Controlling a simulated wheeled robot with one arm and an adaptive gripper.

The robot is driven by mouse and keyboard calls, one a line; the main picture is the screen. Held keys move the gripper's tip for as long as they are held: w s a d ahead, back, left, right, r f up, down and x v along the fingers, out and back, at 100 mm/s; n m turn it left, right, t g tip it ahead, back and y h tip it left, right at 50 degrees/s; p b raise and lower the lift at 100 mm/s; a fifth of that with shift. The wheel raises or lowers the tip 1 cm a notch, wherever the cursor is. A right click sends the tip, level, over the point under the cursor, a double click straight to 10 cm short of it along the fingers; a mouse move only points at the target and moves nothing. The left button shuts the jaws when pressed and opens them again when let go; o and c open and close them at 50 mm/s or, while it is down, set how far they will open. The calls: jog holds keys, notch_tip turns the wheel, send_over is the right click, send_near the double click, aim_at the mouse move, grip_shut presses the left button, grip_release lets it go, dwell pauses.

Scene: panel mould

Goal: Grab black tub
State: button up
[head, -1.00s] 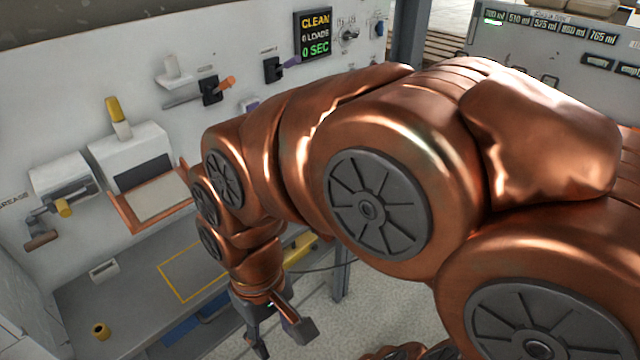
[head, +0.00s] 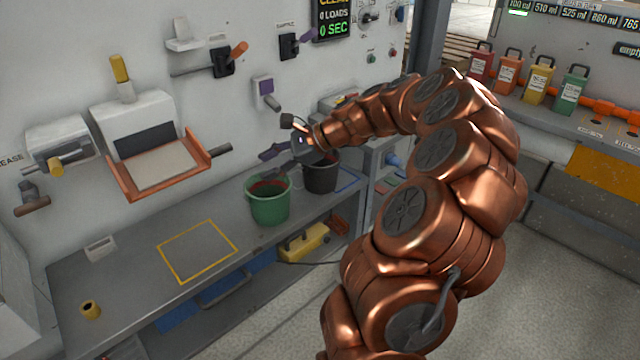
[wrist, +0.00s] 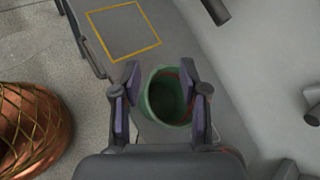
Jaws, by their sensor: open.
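The black tub (head: 321,178) stands on the grey counter in the head view, right of and behind the green tub (head: 268,208). Its rim is partly covered by my gripper (head: 281,138), which hangs above and to the left of it. In the wrist view my gripper (wrist: 160,75) is open and empty. The green tub (wrist: 152,97) shows between and beyond its two fingers there. The black tub cannot be made out in the wrist view.
The counter (head: 125,275) has free room around a yellow outlined square (head: 198,251). A wall tool (head: 267,92) juts out behind my gripper. A copper-coloured tray (head: 160,170) sticks out at left. Coloured jugs (head: 538,83) stand on the right-hand bench.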

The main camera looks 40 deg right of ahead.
jog(key=d+f+m+t+h+b, duration=0.1)
jog(key=d+f+m, duration=0.15)
jog(key=d, duration=0.35)
jog(key=d+f+m+t+h+b, duration=0.1)
jog(key=d+f+m+t, duration=0.15)
jog(key=d, duration=0.35)
jog(key=m+t+h, duration=0.1)
jog(key=m+h, duration=0.1)
jog(key=m, duration=0.2)
send_near(312, 180)
notch_tip(312, 180, up, 5)
jog(key=x, duration=1)
jog(key=shift+w+d+f, duration=0.1)
jog(key=shift+w+f, duration=0.05)
jog(key=shift+w, duration=0.1)
jog(key=shift+c, duration=0.4)
grip_shut()
